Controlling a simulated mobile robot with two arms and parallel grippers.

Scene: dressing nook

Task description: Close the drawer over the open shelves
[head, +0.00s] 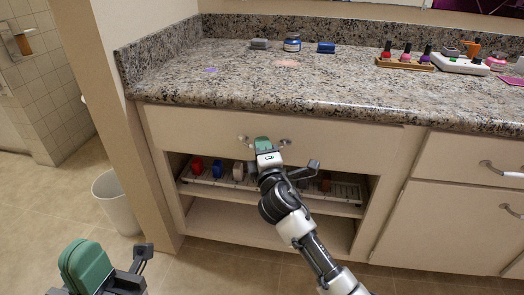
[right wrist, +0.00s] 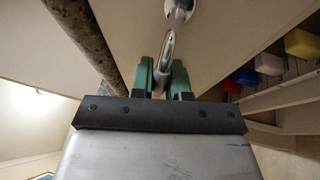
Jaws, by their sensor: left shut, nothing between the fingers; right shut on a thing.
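The drawer (head: 190,128) has a wide cream front just under the granite counter edge, above the open shelves (head: 225,216). I see no open drawer interior; how far its front stands out is hard to tell. Its metal handle (head: 285,142) is partly hidden by my right gripper (head: 264,145). In the right wrist view, the handle (right wrist: 168,48) passes between the green fingers of my right gripper (right wrist: 163,80), which is shut on it. My left gripper (head: 86,268) is shut and empty at the lower left, over the floor and away from the drawer.
The granite counter (head: 240,84) holds small containers at the back and nail polish bottles on a wooden tray (head: 404,65) at right. Red, blue and pale items sit on the upper shelf's rack. A white bin (head: 117,205) stands left; cabinet doors (head: 440,225) are at right.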

